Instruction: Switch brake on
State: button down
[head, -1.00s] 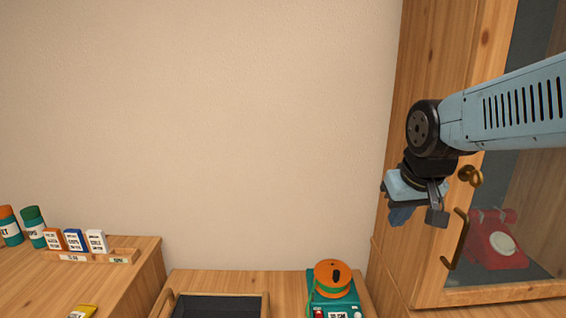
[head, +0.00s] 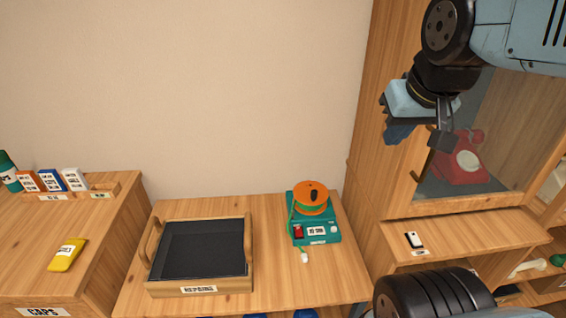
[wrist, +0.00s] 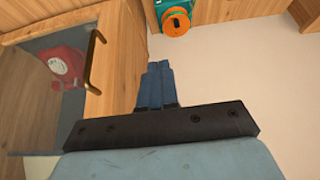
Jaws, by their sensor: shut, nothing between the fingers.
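A teal machine (head: 318,228) with an orange spool (head: 311,197) on top stands at the right of the low table. Its front has a red switch (head: 298,231), a small label too small to read and a pale round knob (head: 334,229). A green cord ends in a white tip at its front. The machine also shows at the top of the wrist view (wrist: 178,6). A small black-and-white switch (head: 414,240) with a label sits on the cabinet's ledge. My gripper (head: 397,134) is shut and empty, high in front of the cabinet, above and right of the machine, touching nothing.
The wooden cabinet (head: 376,120) has a glass door with a brass handle and a red dial phone (head: 461,163) behind it. A framed black tray (head: 202,250) fills the table's left. A left counter holds small boxes and a yellow packet (head: 66,254).

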jog(key=w, duration=0.1)
jog(key=n+g, duration=0.6)
jog(key=n, duration=1.2)
send_over(298, 234)
notch_tip(298, 234, down, 32)
jog(key=shift+w, duration=0.1)
notch_tip(298, 234, down, 14)
jog(key=shift+r, duration=0.1)
